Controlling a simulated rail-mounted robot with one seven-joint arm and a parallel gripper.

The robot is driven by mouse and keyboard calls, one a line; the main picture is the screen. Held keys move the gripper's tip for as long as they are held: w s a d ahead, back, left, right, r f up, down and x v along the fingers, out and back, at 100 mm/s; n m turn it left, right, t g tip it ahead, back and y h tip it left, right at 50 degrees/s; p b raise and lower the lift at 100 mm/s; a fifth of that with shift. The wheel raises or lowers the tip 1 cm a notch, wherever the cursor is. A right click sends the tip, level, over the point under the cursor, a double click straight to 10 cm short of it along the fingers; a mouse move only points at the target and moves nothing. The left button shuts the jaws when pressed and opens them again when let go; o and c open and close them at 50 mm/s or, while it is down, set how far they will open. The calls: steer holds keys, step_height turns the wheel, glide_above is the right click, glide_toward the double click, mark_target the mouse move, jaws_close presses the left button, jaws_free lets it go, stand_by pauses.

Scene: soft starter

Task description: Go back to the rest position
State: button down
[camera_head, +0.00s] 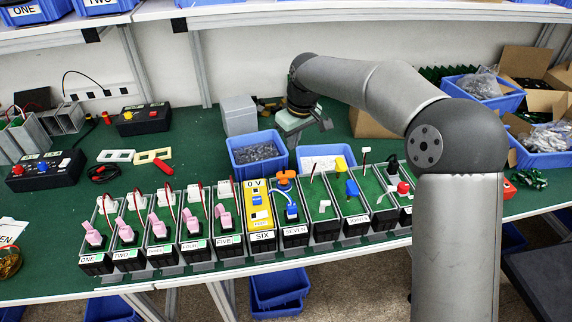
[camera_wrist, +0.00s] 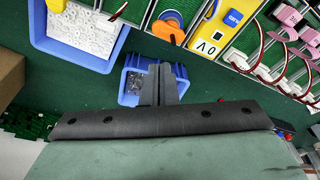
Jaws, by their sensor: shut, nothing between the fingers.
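My gripper (camera_head: 312,132) hangs above the green table toward the back, just behind the blue bins. It is shut and holds nothing. In the wrist view its two fingers (camera_wrist: 160,84) are together, in front of the blue bin of small grey parts. That bin (camera_head: 258,168) stands below and to the left of my gripper in the head view. My arm reaches in from the right, bent over the table. No rest position is marked in either view.
A row of labelled modules (camera_head: 160,247), ONE through SEVEN and more, lines the front edge. A bin of white parts (camera_wrist: 81,63) sits beside the grey-parts bin. A grey box (camera_head: 239,115) stands behind. Control boxes (camera_head: 45,169) are at the left, cartons (camera_head: 532,65) at the right.

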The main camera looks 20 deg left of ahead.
stand_by(0.4)
steer(key=s+d+r+m+h, duration=0.15)
steer(key=s+d, duration=0.25)
steer(key=d, duration=0.4)
steer(key=s+d+m+b, duration=0.1)
steer(key=s+d+m, duration=0.1)
steer(key=s+d, duration=0.35)
steer(key=s+d+r+m+h, duration=0.1)
steer(key=s+d+m, duration=0.15)
steer(key=d, duration=0.65)
steer(key=s+d+f+m, duration=0.3)
steer(key=s+d, duration=0.3)
steer(key=s, duration=0.3)
steer(key=s+d+f+m+b, duration=0.1)
steer(key=s+d+f+m, duration=0.2)
steer(key=s+d, duration=0.3)
steer(key=s, duration=0.3)
steer(key=shift+s+y, duration=0.35)
steer(key=shift+s, duration=0.05)
